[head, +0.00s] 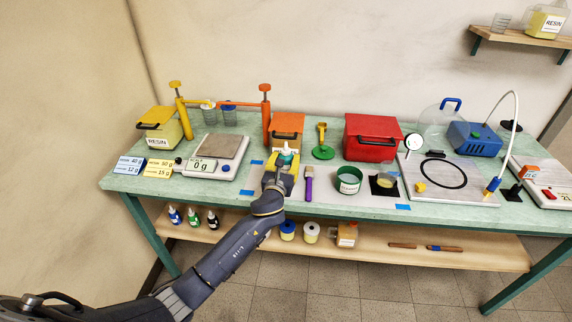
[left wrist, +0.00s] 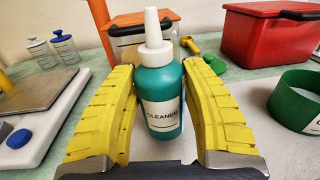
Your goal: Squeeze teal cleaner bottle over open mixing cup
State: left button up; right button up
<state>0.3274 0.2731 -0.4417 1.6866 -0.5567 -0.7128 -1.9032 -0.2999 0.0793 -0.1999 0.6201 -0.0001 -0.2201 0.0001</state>
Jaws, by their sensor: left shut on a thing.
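The teal cleaner bottle (left wrist: 160,95) has a white nozzle and a label reading CLEANER. It stands upright between the yellow fingers of my left gripper (left wrist: 155,110), which is shut on it. In the head view the bottle's top (head: 287,151) shows above my left gripper (head: 281,168), at the front middle of the bench. My right gripper is out of view.
A purple-handled brush (head: 308,184) lies just right of the gripper. A scale (head: 216,153) reading 0 g is at left. An orange box (head: 287,128) and a red box (head: 373,138) stand behind. A plate with a black ring (head: 442,172) is at right.

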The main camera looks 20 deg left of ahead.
pick_arm(q)
notch_tip(320, 180, up, 18)
dwell(0.5)
jog(key=shift+r, duration=0.1)
jog(key=o, duration=0.6)
jog(key=c, duration=0.8)
grip_shut()
